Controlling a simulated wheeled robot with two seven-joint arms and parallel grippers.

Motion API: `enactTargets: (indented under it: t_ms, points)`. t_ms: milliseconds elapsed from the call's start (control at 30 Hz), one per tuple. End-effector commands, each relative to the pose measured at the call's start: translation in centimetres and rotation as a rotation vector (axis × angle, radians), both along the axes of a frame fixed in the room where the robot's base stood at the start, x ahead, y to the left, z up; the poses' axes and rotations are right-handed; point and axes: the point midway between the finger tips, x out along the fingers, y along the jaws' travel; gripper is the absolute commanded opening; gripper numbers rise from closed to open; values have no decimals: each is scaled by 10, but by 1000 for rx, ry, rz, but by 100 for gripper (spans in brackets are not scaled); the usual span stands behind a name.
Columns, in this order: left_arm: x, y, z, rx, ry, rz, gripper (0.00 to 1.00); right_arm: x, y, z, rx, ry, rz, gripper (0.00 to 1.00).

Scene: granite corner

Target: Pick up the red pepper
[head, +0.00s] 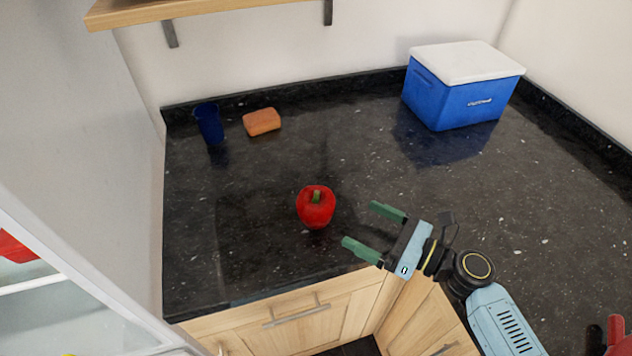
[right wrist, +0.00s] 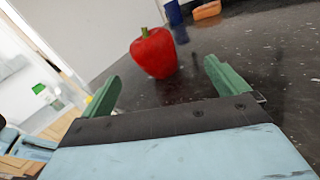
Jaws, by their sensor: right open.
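The red pepper (head: 316,208) stands upright on the dark granite counter, its green stem on top. It also shows in the right wrist view (right wrist: 154,54), ahead of the fingers and between their lines. My right gripper (head: 366,230) is open and empty, to the right of the pepper in the head view. Its green fingers point toward the pepper and are apart from it. In the right wrist view the two fingertips (right wrist: 162,78) stand on either side, with a gap between them. My left gripper is not in view.
A dark blue cup (head: 209,123) and an orange sponge (head: 262,122) are at the back left of the counter. A blue cooler (head: 455,100) with a white lid stands at the back right. A wooden shelf (head: 180,9) hangs above. The counter around the pepper is clear.

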Motion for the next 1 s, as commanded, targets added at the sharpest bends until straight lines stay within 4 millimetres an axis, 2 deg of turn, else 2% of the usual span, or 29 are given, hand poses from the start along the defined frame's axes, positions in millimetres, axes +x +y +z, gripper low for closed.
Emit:
enactTargets:
  t_ms: [33,100,167,300,400,567,667,800,1000]
  points:
    - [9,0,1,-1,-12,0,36,2,3,0,5,5,0,98]
    - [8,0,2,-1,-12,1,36,7,11,1,9,7,-2,98]
    - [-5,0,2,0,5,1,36,13,20,1,10,6,-1,98]
    - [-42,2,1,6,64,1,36,28,44,1,8,4,-1,98]
    - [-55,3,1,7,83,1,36,36,57,1,8,5,-1,98]
    - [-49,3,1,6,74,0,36,43,68,0,5,4,0,98]
    - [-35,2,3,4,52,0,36,45,75,0,5,4,1,98]
    - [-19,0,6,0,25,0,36,52,96,1,6,4,0,98]
    - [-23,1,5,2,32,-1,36,63,115,-1,5,4,1,98]
